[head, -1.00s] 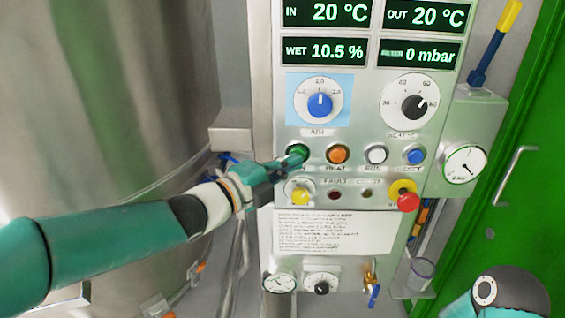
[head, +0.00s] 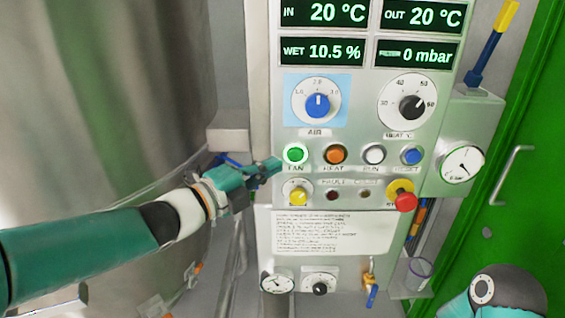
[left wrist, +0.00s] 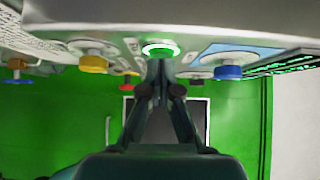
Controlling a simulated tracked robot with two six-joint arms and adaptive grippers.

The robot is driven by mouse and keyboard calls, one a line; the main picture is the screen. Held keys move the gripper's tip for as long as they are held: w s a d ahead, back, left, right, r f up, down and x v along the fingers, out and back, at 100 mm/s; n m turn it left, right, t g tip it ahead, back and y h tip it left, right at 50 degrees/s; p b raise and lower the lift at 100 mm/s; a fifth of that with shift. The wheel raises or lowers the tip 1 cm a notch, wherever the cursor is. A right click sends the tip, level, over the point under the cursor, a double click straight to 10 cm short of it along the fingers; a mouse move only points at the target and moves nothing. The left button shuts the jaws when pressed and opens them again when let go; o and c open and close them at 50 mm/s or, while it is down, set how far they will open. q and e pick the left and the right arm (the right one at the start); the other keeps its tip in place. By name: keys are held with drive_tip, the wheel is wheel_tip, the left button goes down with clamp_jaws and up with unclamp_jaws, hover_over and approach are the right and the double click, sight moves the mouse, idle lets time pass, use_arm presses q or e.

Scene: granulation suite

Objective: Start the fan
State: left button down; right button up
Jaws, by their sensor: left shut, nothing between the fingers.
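The green FAN button (head: 295,154) is on the control panel (head: 364,100), left end of the button row, and looks bright green with a pale ring. It also shows in the left wrist view (left wrist: 160,50), lit, just beyond my fingertips. My left gripper (head: 276,166) is shut and empty, a little to the left of and below the button, apart from it in the head view. The same gripper (left wrist: 157,68) points at the button in the wrist view. My right gripper is not in view; only part of my right arm shows at bottom right.
Beside it are the orange HEAT (head: 336,154), white RUN (head: 374,154) and blue RESET (head: 411,155) buttons. Below are a yellow knob (head: 298,194) and a red emergency stop (head: 404,198). A steel vessel (head: 110,90) stands left, a green door (head: 520,190) right.

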use_arm(q)
drive_tip(key=v, duration=0.4)
drive_tip(key=shift+s+d, duration=0.3)
drive_tip(key=shift+s, duration=0.05)
drive_tip(key=shift+f, duration=0.1)
